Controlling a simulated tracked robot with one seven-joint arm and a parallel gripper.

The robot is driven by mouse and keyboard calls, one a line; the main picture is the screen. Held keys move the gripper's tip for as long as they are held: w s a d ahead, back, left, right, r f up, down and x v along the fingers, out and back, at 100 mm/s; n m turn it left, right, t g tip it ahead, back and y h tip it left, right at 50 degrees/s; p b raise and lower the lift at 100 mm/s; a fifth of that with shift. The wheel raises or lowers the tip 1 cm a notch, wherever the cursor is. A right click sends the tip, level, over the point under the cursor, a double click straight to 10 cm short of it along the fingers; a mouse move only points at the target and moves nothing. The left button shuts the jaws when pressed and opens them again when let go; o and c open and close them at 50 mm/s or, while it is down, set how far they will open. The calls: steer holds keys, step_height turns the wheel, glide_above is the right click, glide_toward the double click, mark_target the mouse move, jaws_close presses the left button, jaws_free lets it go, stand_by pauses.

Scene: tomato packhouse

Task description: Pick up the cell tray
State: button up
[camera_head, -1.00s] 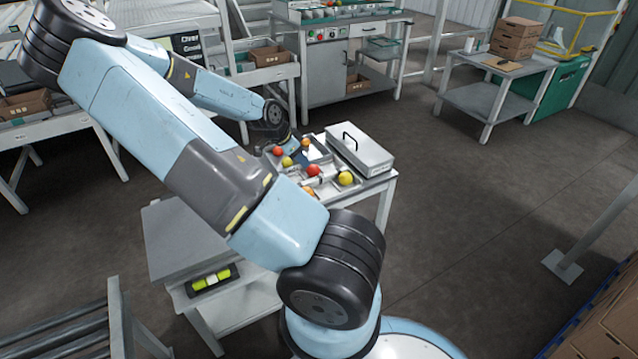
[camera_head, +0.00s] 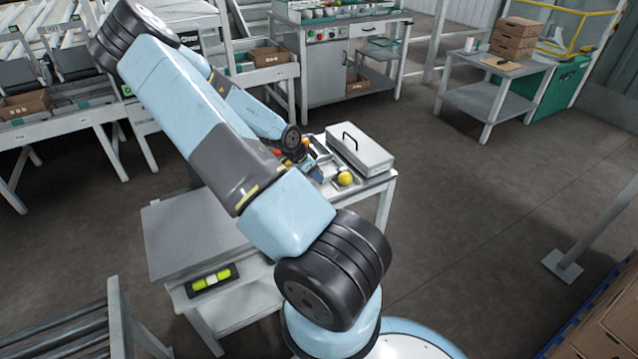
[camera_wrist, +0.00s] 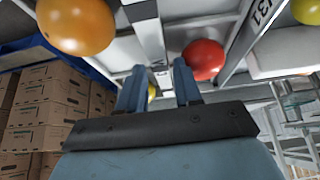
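The pale cell tray (camera_head: 333,171) lies on the bench beside a lidded grey case, partly hidden behind my arm. In the wrist view its light walls (camera_wrist: 148,28) run across the top. An orange tomato (camera_wrist: 76,24), a red tomato (camera_wrist: 203,59) and a yellow tomato (camera_wrist: 306,10) show in its cells. My gripper (camera_wrist: 158,84) has its two blue fingers apart, with a tray wall showing in the gap between them. Whether the fingers touch that wall I cannot tell. In the head view my gripper (camera_head: 316,173) is low over the tray, mostly hidden by my arm.
The grey case (camera_head: 360,153) with a black handle stands close behind the tray. A bare grey bench top (camera_head: 190,232) lies to the left, with a spirit level (camera_head: 211,280) below it. Cardboard boxes (camera_wrist: 50,105) show in the wrist view. The floor at right is clear.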

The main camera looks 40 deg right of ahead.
steer(key=shift+x, duration=1.05)
steer(key=shift+c, duration=0.4)
jaws_close()
